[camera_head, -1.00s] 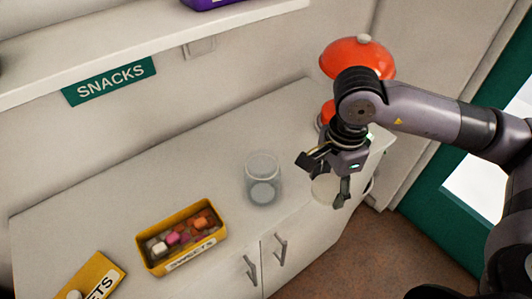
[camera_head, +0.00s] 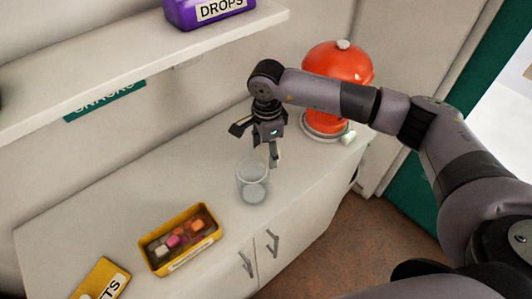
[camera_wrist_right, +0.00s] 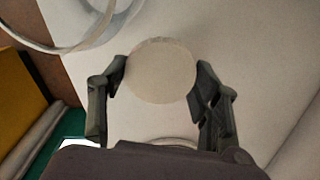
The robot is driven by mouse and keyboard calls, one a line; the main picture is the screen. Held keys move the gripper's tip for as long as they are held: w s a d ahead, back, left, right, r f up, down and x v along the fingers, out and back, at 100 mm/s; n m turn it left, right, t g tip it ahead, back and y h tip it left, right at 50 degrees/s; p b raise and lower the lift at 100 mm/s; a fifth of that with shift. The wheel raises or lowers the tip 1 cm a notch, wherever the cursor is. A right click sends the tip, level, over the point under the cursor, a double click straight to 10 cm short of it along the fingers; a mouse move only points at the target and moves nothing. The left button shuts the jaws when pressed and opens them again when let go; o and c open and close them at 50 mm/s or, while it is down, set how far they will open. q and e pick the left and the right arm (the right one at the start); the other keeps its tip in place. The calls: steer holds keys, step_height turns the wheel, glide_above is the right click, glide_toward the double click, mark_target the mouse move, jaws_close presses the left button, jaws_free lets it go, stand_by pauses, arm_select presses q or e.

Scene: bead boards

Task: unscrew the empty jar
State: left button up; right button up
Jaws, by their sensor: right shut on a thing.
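The clear, empty-looking glass jar (camera_head: 253,184) stands upright on the white counter in the head view, its top uncovered. My right gripper (camera_head: 258,146) is just behind and above the jar, pointing down. In the right wrist view its two fingers (camera_wrist_right: 158,88) are closed around the edges of a pale round lid (camera_wrist_right: 160,70). The lid is hard to make out against the counter in the head view. A clear curved rim, apparently the jar's (camera_wrist_right: 90,30), shows at the upper left of the wrist view, apart from the lid. My left gripper is out of view.
A red dispenser (camera_head: 335,62) stands at the right. A shelf (camera_head: 130,75) with a purple container (camera_head: 185,14) overhangs the back.

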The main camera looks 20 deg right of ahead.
mark_target(266, 152)
step_height(266, 152, down, 2)
steer(key=shift+f+p, duration=0.25)
steer(key=shift+p, duration=0.25)
steer(key=shift+w+a+f, duration=0.15)
steer(key=shift+w+f, duration=0.05)
steer(key=shift+f, duration=0.3)
steer(key=o, duration=1.3)
